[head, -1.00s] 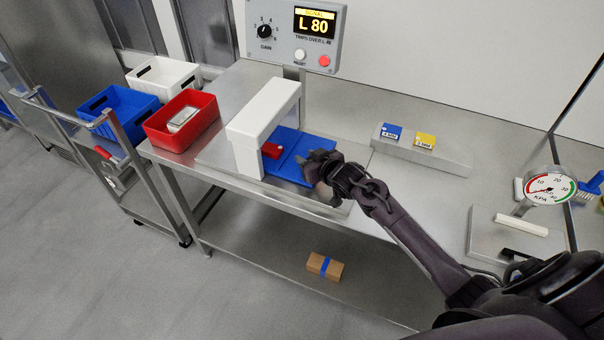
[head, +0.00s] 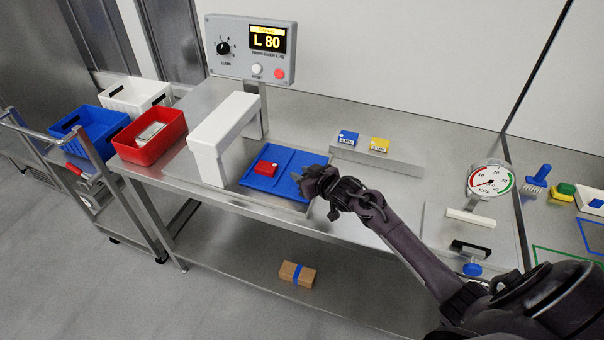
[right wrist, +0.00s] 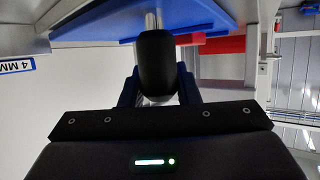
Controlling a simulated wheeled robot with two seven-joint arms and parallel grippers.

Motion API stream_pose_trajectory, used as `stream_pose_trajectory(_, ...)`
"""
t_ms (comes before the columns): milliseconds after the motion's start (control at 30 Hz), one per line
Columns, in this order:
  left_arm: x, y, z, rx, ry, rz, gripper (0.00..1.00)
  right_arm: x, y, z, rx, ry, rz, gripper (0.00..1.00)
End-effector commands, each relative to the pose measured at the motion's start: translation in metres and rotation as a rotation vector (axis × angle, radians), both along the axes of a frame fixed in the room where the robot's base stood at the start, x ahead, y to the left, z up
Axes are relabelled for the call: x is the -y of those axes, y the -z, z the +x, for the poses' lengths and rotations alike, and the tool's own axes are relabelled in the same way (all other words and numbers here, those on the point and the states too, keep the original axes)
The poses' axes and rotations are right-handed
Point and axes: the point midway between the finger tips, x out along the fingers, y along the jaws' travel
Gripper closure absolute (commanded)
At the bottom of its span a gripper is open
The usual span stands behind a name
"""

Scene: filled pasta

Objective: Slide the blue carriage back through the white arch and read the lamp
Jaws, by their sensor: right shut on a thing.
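The blue carriage (head: 287,178) lies flat on the bench to the right of the white arch (head: 219,143). A red block (head: 265,168) rides on it, clear of the arch. My right gripper (head: 312,186) is shut on the carriage's right end; the exact grip is partly hidden by the fingers. In the right wrist view the blue plate (right wrist: 200,22) and the red block (right wrist: 222,45) lie beyond the fingers. The display panel (head: 267,39) behind the arch reads "L 80" in yellow, with a lit yellow bar above. My left gripper is out of view.
A red bin (head: 152,138), a blue crate (head: 90,135) and a white crate (head: 135,95) stand at the left. A ledge (head: 405,165) with a blue and a yellow block is behind the carriage. A pressure gauge (head: 490,180) stands at the right.

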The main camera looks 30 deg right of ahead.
Motion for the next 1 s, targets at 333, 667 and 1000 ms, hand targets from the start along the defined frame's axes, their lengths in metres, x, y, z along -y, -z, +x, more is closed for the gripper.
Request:
stream_pose_trajectory(333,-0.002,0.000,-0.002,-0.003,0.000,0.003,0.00,0.002,0.001,-0.001,-0.003,0.003,-0.004,0.50)
stream_pose_trajectory(667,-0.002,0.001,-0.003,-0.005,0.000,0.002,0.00,0.002,0.001,-0.004,-0.004,0.002,-0.004,0.50)
stream_pose_trajectory(1000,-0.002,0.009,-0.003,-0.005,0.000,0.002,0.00,0.009,-0.015,-0.047,-0.003,0.001,-0.005,0.50)
